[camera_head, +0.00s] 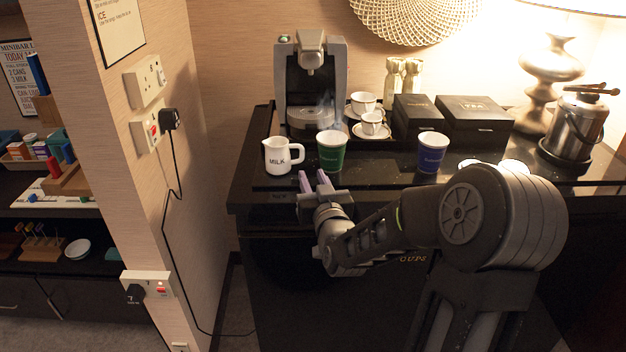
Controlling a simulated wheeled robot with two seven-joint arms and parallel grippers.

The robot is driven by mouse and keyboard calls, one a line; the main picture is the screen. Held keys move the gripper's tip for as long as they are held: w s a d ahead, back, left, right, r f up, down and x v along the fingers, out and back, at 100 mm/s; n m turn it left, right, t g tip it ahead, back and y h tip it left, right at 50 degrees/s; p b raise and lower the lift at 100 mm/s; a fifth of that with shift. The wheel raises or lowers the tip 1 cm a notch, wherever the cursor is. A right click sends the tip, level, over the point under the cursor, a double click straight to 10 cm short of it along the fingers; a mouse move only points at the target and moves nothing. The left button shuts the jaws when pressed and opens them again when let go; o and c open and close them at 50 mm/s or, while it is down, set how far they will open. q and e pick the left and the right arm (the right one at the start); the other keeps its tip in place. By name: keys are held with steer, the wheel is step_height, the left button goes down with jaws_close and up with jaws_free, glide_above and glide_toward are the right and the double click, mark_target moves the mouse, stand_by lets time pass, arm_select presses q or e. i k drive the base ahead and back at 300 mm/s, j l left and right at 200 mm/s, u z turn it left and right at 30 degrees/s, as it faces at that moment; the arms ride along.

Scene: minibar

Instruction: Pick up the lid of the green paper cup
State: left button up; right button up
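The green paper cup (331,155) stands upright on the dark counter, in front of the coffee machine. Its top looks open, with a pale rim and no lid visible on it. Two white, flat, round items (468,163) that may be lids lie on the counter at the right, partly hidden behind my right arm. My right gripper (312,176) is at the counter's front edge, just in front of the green cup and below it in the picture. Its two purple-grey fingers are apart, with nothing visible between them. My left gripper is not in view.
A white milk jug (278,158) stands left of the green cup, and a blue paper cup (431,152) stands to its right. Behind are the coffee machine (312,75), white cups on saucers (371,122) and black boxes (476,110). An ice bucket (572,128) is far right.

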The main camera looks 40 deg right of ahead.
mark_target(509, 163)
steer(key=z, duration=1.45)
